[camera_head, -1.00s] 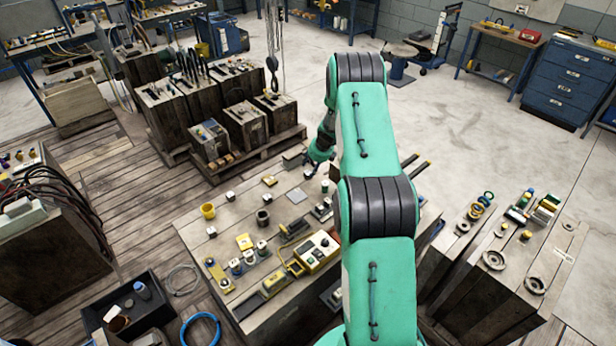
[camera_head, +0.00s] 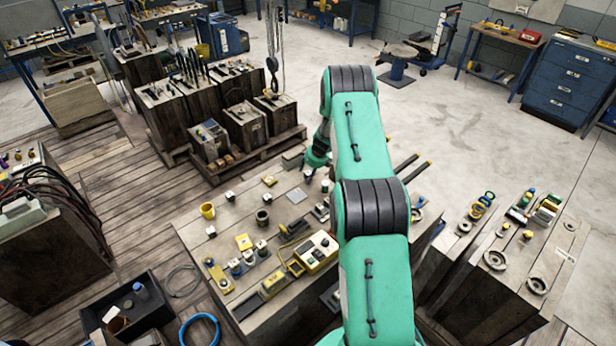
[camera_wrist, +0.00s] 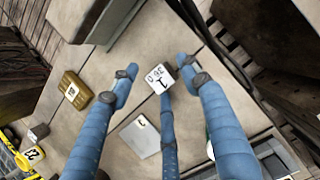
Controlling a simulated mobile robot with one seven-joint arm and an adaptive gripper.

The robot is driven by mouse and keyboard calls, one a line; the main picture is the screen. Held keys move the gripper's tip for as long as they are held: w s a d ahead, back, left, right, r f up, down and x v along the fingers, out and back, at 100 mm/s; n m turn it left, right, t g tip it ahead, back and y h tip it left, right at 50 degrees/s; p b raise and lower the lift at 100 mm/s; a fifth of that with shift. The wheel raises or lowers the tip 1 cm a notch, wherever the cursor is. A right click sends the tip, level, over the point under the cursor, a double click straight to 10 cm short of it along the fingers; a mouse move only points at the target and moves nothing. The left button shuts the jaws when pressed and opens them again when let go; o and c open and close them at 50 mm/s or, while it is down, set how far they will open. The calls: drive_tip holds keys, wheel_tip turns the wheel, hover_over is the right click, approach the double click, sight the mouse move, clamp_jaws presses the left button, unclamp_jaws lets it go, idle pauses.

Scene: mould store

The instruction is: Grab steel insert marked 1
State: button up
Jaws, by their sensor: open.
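The steel insert marked 1 (camera_wrist: 161,78) is a small pale block with a black 1 on one face and other marks on its top. In the wrist view it appears between the fingertips of my gripper (camera_wrist: 160,69). The blue fingers are spread apart, with a visible gap on both sides of the insert. The middle finger's tip appears just below it, and I cannot tell whether it touches. In the head view my gripper (camera_head: 315,161) is over the far edge of the workbench (camera_head: 225,260), partly hidden by my arm.
A brass block (camera_wrist: 73,93) with a label lies left of the insert, and a flat grey plate (camera_wrist: 141,136) lies close below it. A yellow cup (camera_head: 208,211), a dark cup (camera_head: 263,218) and a yellow-grey meter box (camera_head: 316,251) stand on the workbench. A hook (camera_head: 272,66) hangs beyond.

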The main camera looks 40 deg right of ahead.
sight(309, 173)
drive_tip(key=shift+c, duration=0.2)
clamp_jaws()
drive_tip(key=shift+r, duration=0.1)
drive_tip(key=shift+r, duration=0.75)
wheel_tip(309, 173, up, 2)
drive_tip(key=shift+r+p, duration=0.2)
drive_tip(key=shift+p, duration=0.3)
drive_tip(key=s+a, duration=0.3)
drive_tip(key=s, duration=0.1)
drive_tip(key=s+a, duration=0.2)
drive_tip(key=s, duration=0.3)
drive_tip(key=s+a+r+b, duration=0.1)
drive_tip(key=s+a, duration=0.2)
drive_tip(key=s, duration=0.1)
drive_tip(key=shift+s+a, duration=0.2)
drive_tip(key=shift+a, duration=0.1)
